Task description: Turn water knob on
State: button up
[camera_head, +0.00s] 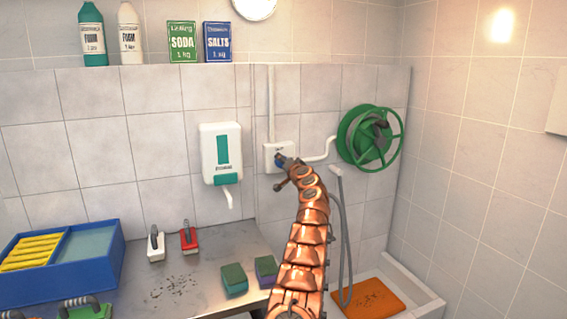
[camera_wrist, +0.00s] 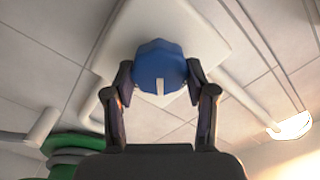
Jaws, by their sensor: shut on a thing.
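The water knob (camera_wrist: 160,62) is blue and faceted, with a white line on its face. It sits on a white wall box (camera_head: 270,154) with pipes. My gripper (camera_wrist: 160,82) has one finger on each side of the knob and is shut on it. In the wrist view the white line points towards the bottom of the picture. In the head view my copper arm reaches up to the box, and my gripper (camera_head: 282,164) hides most of the knob.
A green hose reel (camera_head: 369,138) hangs right of the box. A white soap dispenser (camera_head: 221,153) is on the wall to the left. Below, a metal counter (camera_head: 180,285) holds brushes, sponges and a blue tray (camera_head: 100,271). A white basin (camera_head: 428,300) with an orange mat (camera_head: 366,299) is at lower right.

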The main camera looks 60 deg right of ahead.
jog(key=shift+d+m+p, duration=0.1)
jog(key=shift+m+p, duration=0.5)
jog(key=shift+m, duration=3.5)
jog(key=o, duration=1.1)
jog(key=shift+f, duration=0.15)
jog(key=shift+s, duration=0.1)
